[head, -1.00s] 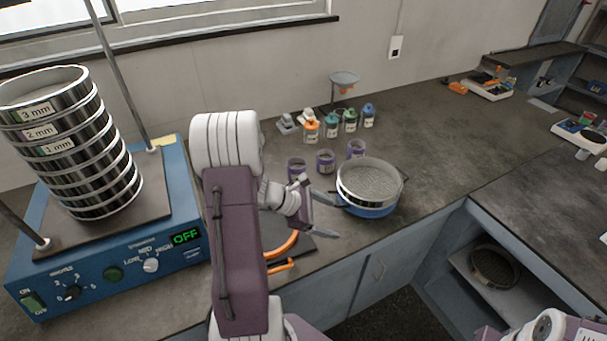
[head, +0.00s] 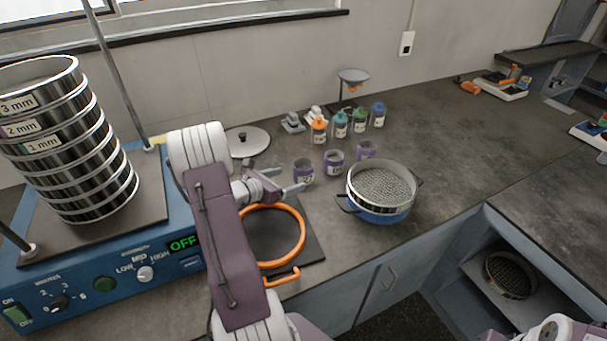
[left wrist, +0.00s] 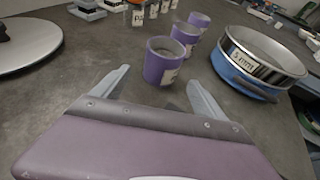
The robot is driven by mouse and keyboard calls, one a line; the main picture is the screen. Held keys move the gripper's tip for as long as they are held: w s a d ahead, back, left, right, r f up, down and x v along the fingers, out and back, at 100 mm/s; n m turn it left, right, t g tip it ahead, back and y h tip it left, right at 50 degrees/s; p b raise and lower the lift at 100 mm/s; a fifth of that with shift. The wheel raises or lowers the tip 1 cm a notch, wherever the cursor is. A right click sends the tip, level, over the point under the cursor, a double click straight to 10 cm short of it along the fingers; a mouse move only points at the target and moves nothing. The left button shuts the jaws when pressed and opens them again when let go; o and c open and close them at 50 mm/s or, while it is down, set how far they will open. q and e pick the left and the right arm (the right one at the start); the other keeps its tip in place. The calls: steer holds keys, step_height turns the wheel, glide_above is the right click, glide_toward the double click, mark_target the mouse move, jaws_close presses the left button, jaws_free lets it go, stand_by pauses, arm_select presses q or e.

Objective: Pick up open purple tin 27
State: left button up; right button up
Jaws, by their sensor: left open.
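Three open purple tins stand upright in a row on the bench: the nearest tin (head: 303,173), the middle tin (head: 334,163) and the far tin (head: 365,151). Their label numbers are too small to read surely. In the left wrist view the nearest tin (left wrist: 160,64) is straight ahead, with the middle tin (left wrist: 185,37) and the far tin (left wrist: 199,20) behind it. My left gripper (head: 284,180) is open and empty, low over the bench, its fingers pointing at the nearest tin. The tin is just beyond the fingertips, not gripped. My right gripper is not shown.
A steel sieve with a blue base (head: 379,212) stands right of the tins. Several small capped bottles (head: 341,124) stand behind them. A round metal lid (head: 253,149) lies behind my left arm, and an orange ring (head: 303,232) is in front. The sieve shaker (head: 120,270) is left.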

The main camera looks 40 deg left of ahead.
mark_target(304, 175)
arm_select(q)
steer(key=x, duration=0.8)
steer(key=shift+w+d+f, duration=0.1)
steer(key=shift+w+f, duration=0.1)
steer(key=shift+w, duration=0.05)
steer(key=shift+r, duration=0.1)
steer(key=c, duration=1.6)
steer(key=shift+o, duration=0.2)
